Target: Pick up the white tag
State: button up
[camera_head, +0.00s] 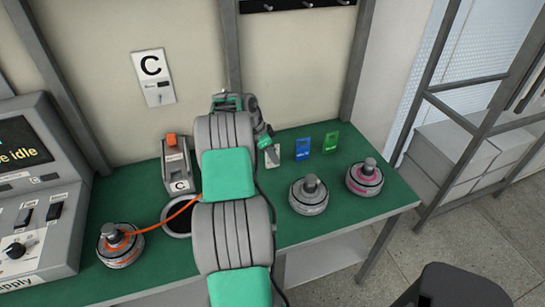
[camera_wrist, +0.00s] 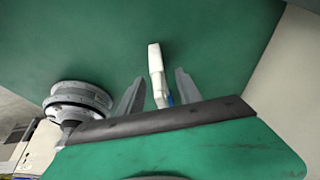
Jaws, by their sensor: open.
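The white tag (camera_head: 272,156) stands on the green bench just right of my arm, leftmost in a short row of tags. In the wrist view the white tag (camera_wrist: 156,62) is seen nearly edge-on, between the two grey fingers of my gripper (camera_wrist: 159,76). The fingers are apart, with a gap showing on each side of the tag, so I see no grip on it. In the head view my arm hides most of the gripper.
A blue tag (camera_head: 302,148) and a green tag (camera_head: 330,142) stand to the right. Two hub motors, one plain (camera_head: 309,196) and one with a pink ring (camera_head: 364,178), sit in front of them. A C-labelled device (camera_head: 176,168) and an orange-cabled motor (camera_head: 119,246) are left.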

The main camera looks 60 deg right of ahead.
jog(key=shift+d+f, duration=0.1)
jog(key=shift+f, duration=0.15)
grip_shut()
dwell(0.4)
